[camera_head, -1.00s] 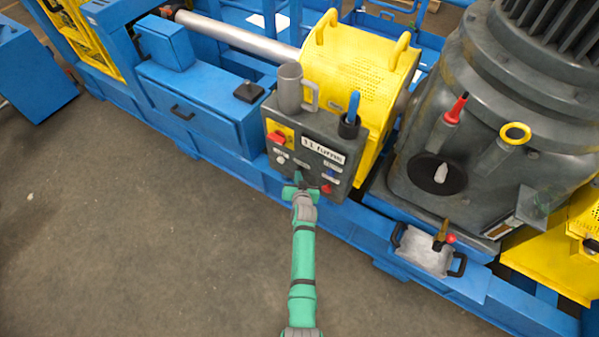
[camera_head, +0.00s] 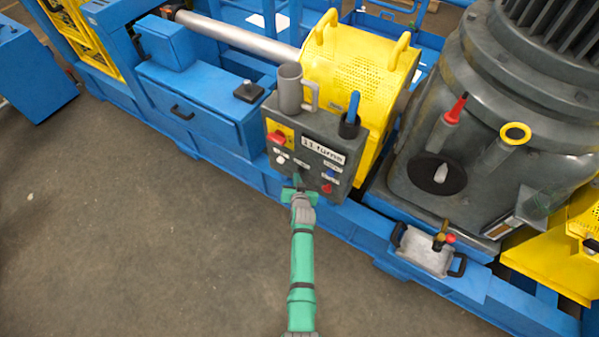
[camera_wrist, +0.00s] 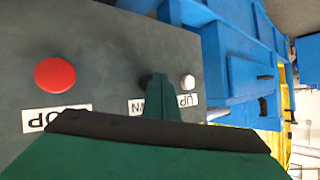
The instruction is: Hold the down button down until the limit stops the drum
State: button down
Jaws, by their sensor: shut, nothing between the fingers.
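The dark control box (camera_head: 350,150) stands on the blue frame, its sloped front carrying the buttons. The down button (camera_wrist: 145,80) is dark and sits beside the DOWN label (camera_wrist: 136,106), which my finger partly covers. The white up button (camera_wrist: 188,81) is right of it, with an UP label. The red stop button (camera_wrist: 54,75) is at left in the wrist view. My gripper (camera_wrist: 160,80) is shut and empty, its tip over or against the down button. I cannot tell whether the button is pressed in. In the head view my gripper (camera_head: 297,180) is at the box's lower front.
A grey mug (camera_head: 290,88) and a dark pot with a blue-handled item (camera_head: 353,106) stand on the box top. The yellow guard (camera_head: 350,60) is behind, a large grey motor (camera_head: 490,100) right. Floor at left is clear.

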jog(key=shift+s+a, duration=0.25)
jog(key=shift+s, duration=0.1)
jog(key=s+a, duration=0.1)
jog(key=s, duration=0.1)
jog(key=s+a, duration=0.2)
dwell(0.6)
jog(key=shift+s, duration=0.1)
